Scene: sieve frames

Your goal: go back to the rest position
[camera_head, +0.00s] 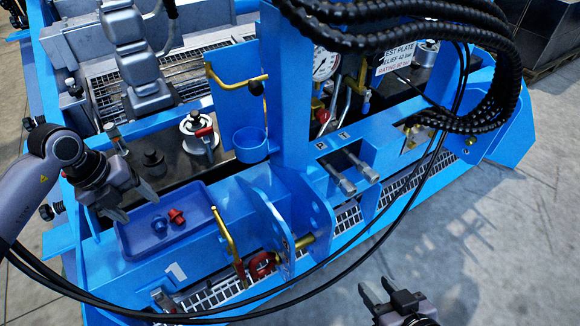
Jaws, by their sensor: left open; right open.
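My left gripper (137,204) reaches in from the left. Its fingers are apart and empty, over or beside the left end of a shallow blue tray (198,197). A small red part (176,216) and a small dark blue part (158,225) lie in the tray, to the right of the fingertips and apart from them. My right gripper (376,288) is at the bottom edge, right of centre. Its fingers are apart with nothing between them, over the grey floor. Most of the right arm is out of view.
A blue machine frame (290,110) fills the middle, with a gauge (325,63), a blue cup (250,145), brass rods and red shackles. Black hoses (440,122) arch at the upper right, and a cable loops low across the front. Grey floor (500,240) lies clear at the lower right.

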